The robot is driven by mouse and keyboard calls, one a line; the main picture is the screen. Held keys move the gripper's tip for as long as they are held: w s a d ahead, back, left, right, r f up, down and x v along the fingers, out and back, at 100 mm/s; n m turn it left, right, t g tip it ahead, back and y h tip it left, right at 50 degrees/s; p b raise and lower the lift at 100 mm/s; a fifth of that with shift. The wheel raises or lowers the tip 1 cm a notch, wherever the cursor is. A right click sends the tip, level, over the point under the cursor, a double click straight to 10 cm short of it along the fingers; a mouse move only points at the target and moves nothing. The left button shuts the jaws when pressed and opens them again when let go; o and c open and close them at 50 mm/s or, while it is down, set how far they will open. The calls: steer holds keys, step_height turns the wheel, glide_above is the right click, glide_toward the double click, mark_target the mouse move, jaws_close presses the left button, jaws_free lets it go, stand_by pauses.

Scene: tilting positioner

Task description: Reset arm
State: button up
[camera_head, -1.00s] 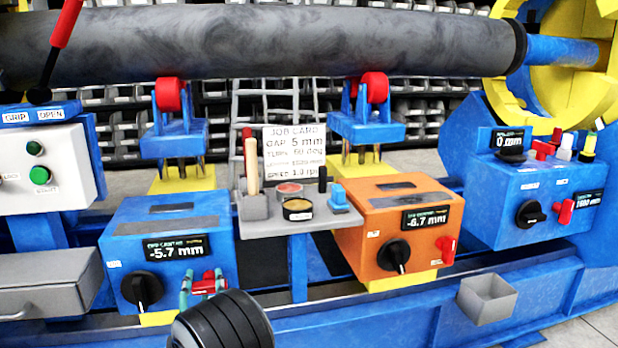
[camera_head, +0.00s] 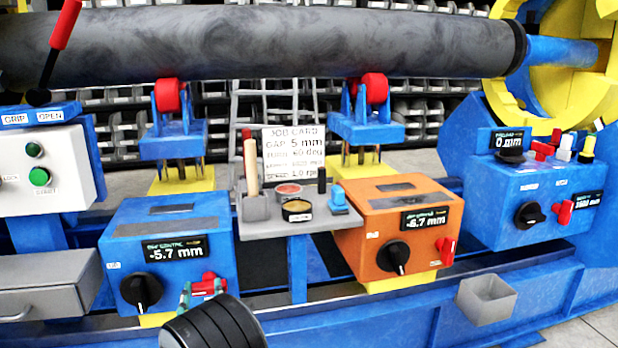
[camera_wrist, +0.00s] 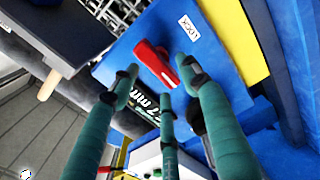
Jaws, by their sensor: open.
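My gripper (camera_head: 202,292) is open at the front of the left blue control box (camera_head: 120,230), low in the head view. Its teal fingers are in front of and just below the red lock lever (camera_head: 209,284). In the wrist view the spread fingers of my gripper (camera_wrist: 150,88) frame the red lever (camera_wrist: 154,64), which sits on the blue box face beside a "LOCK" label. Nothing is held. I cannot tell whether a fingertip touches the lever. The box display (camera_head: 175,251) reads -5.7 mm. A black knob (camera_head: 141,291) is left of the fingers.
A small tray (camera_head: 308,224) with tools stands between the blue box and an orange control box (camera_head: 400,225). A long grey cylinder (camera_head: 260,40) lies above two red rollers (camera_head: 168,96). A grey drawer (camera_head: 45,285) is at left. A grey open bin (camera_head: 486,297) is at right.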

mark_target(204, 289)
steer(key=x, duration=0.3)
steer(key=shift+w+a, duration=0.1)
steer(key=shift+w, duration=0.25)
steer(key=shift+m, duration=0.5)
steer(key=m, duration=0.3)
steer(key=shift+r+b, duration=0.2)
steer(key=shift+b, duration=0.2)
steer(key=shift+s, duration=0.1)
